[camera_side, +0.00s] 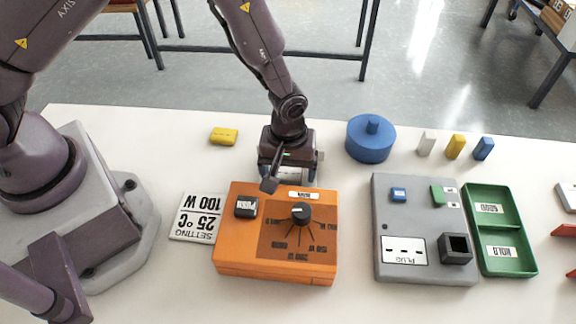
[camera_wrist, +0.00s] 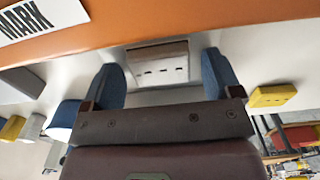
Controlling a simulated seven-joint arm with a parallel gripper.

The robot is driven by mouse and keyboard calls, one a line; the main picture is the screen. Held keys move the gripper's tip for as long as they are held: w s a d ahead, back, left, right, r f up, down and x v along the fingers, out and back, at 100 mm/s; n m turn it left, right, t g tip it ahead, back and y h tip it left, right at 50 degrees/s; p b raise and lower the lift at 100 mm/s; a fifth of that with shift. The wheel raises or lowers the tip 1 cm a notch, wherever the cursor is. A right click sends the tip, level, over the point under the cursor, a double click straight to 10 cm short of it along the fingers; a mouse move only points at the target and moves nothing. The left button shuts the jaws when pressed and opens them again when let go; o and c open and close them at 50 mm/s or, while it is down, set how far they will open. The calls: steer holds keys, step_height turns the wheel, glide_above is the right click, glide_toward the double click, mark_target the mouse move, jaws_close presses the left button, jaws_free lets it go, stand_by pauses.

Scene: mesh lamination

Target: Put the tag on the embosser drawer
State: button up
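The orange embosser box (camera_side: 230,262) stands mid-table with a black dial on top. My gripper (camera_side: 288,174) is low behind its far edge, fingers pointing down. In the wrist view my gripper (camera_wrist: 165,78) has its two blue fingertips wide apart. Between them shows a small grey plate (camera_wrist: 160,65) with three dark marks and a brown edge, close against the orange box. I cannot tell whether it is the drawer or a tag, and no finger clearly grips it. A yellow piece (camera_side: 223,136) with small dark marks lies on the table behind left; it also shows in the wrist view (camera_wrist: 272,95).
A white settings card (camera_side: 196,218) lies left of the box. A grey panel box (camera_side: 385,268) and a green two-part tray (camera_side: 505,232) stand right. A blue round lidded piece (camera_side: 371,145) and small white, yellow and blue blocks are behind. The table's back left is mostly clear.

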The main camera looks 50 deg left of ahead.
step_height(320, 180, up, 13)
steer(key=shift+f, duration=0.2)
stand_by(0.4)
step_height(320, 180, up, 10)
steer(key=m+t, duration=0.2)
glide_above(288, 172)
steer(key=s+a, duration=0.2)
steer(key=a, duration=0.2)
steer(key=s+a+r+m+t, duration=0.1)
steer(key=s+a+r+m, duration=0.2)
steer(key=s, duration=0.4)
steer(key=s+a+r+m+t, duration=0.2)
steer(key=s+a+r+m, duration=0.2)
steer(key=s+r, duration=0.3)
steer(key=shift+a+r+t, duration=0.3)
steer(key=shift+a+r, duration=0.4)
steer(key=shift+a, duration=0.05)
